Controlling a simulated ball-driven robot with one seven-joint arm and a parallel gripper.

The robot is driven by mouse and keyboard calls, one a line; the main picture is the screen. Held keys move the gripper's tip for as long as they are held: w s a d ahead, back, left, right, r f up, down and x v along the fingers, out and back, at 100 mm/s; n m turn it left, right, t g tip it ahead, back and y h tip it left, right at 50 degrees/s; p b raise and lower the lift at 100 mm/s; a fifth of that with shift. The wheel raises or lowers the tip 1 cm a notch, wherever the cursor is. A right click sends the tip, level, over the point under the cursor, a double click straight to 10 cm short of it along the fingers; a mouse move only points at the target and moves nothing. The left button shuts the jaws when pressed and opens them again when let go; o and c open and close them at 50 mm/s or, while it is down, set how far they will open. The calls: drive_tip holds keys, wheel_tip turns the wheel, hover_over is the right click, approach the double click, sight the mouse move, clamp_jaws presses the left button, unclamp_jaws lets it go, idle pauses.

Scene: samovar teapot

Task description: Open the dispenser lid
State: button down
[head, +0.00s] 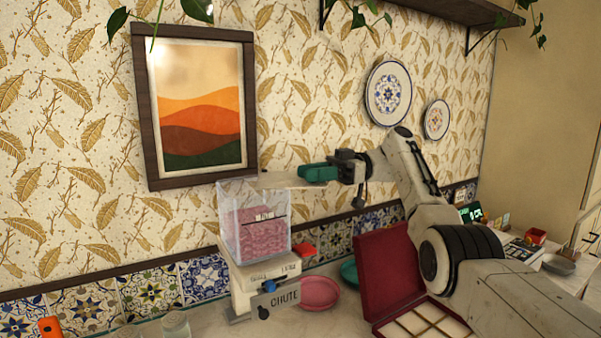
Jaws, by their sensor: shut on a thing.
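The dispenser is a clear box (254,232) holding pink pieces, on a pale base with a blue knob and a grey plate marked "CHUTE" (285,299). A flat pale lid (283,182) is at the height of the box's top rim and reaches out to the right of it. The left part of the box top looks uncovered. My gripper (306,174), with green fingers, is shut on the lid, up and to the right of the box. The exact grip on the lid and any hinge are too small to tell.
A pink dish (319,293) and an open dark red compartment box (388,270) stand right of the dispenser. A teal dish (349,272) is partly hidden behind the box. Glass jars (175,325) stand at the front left. A framed picture (199,105) hangs on the wall close by.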

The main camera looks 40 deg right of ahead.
drive_tip(key=shift+d+f+g, duration=0.1)
drive_tip(key=shift+d+g, duration=0.25)
drive_tip(key=shift+g, duration=0.05)
idle(0.4)
drive_tip(key=c, duration=0.9)
unclamp_jaws()
drive_tip(key=shift+n, duration=0.3)
